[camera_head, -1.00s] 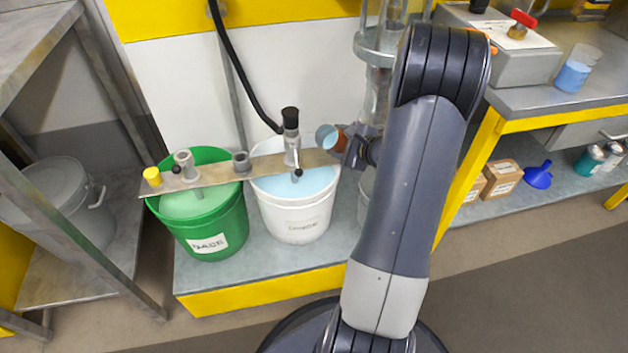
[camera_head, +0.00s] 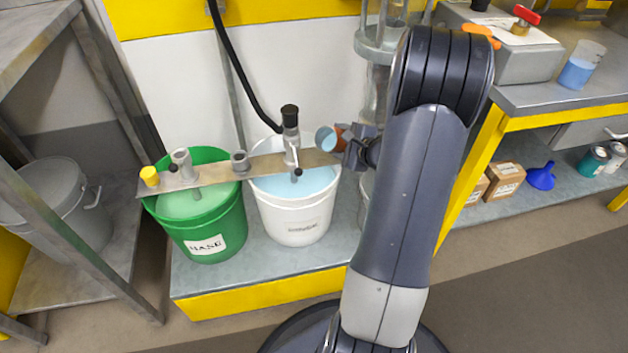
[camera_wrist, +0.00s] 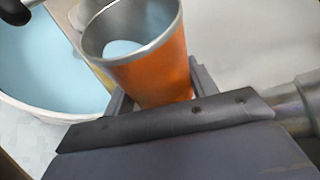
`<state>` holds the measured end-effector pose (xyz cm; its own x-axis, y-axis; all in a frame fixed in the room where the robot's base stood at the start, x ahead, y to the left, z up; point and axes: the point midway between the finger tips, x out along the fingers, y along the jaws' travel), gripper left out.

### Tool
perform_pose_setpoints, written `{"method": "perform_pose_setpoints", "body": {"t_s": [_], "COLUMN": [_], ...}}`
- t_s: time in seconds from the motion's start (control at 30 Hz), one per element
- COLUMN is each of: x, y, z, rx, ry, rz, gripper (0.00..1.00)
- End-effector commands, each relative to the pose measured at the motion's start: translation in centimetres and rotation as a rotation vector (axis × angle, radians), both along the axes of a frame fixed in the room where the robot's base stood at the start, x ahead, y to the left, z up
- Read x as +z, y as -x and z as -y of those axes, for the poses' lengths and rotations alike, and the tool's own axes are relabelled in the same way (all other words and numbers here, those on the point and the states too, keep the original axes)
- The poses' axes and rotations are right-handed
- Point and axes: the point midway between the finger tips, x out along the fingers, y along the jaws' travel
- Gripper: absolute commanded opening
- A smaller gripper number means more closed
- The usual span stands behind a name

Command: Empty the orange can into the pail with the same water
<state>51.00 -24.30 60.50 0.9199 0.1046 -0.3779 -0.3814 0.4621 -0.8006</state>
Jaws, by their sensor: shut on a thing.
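The orange can (camera_wrist: 153,75) is held in my gripper (camera_wrist: 150,100), which is shut around its side. In the wrist view its open mouth shows light-blue liquid inside. In the head view the can (camera_head: 340,138) is tilted with its mouth to the left, at the right rim of the white pail (camera_head: 296,220). The white pail holds light-blue water (camera_head: 315,181), which also shows in the wrist view (camera_wrist: 55,65). The green pail (camera_head: 215,230) to its left holds pale green liquid (camera_head: 190,205). No stream from the can is visible.
A metal bar (camera_head: 215,172) with a black-topped agitator (camera_head: 290,140) lies across both pails. A third pail on the right is mostly hidden behind my arm. A beaker of blue liquid (camera_head: 579,70) stands on the right bench. A grey lidded bucket (camera_head: 55,205) is at left.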

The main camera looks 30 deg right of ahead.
Motion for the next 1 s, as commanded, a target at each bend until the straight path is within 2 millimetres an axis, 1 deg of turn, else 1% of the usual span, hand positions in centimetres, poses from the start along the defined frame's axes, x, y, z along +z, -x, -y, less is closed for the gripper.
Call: {"method": "perform_pose_setpoints", "body": {"t_s": [1.0], "x": [-0.41], "y": [-0.06], "z": [0.08], "rx": [-0.001], "ry": [0.129], "rz": [0.045], "gripper": [0.25]}}
